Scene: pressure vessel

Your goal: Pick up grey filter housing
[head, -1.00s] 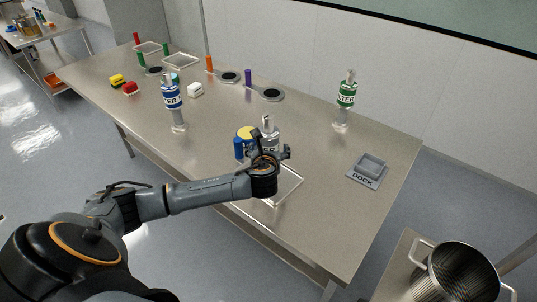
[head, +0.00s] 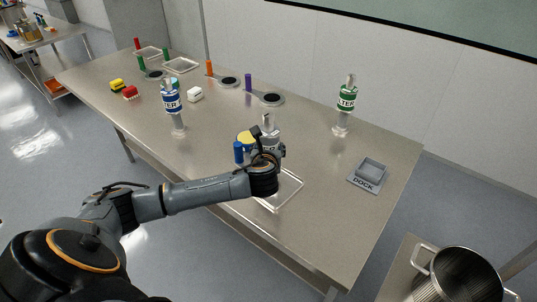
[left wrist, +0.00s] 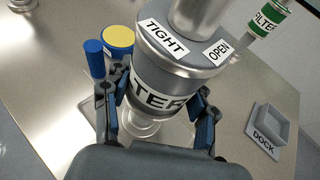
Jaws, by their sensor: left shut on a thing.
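The grey filter housing (left wrist: 165,75) fills the middle of the left wrist view, with a white FILTER label and TIGHT and OPEN tags on its top. It stands upright. My left gripper (left wrist: 160,120) is shut on its body, one finger on each side. In the head view the housing (head: 268,124) shows above my left gripper (head: 268,160), which hides its lower part. A clear tray (head: 290,193) lies under and beside it. My right gripper is not in view.
A blue cylinder (head: 239,152) and a yellow-topped blue can (left wrist: 118,38) stand close by on the left. A blue-labelled filter (head: 171,103) and a green-labelled filter (head: 346,103) stand farther off. A grey DOCK (head: 368,175) sits at right with clear table around it.

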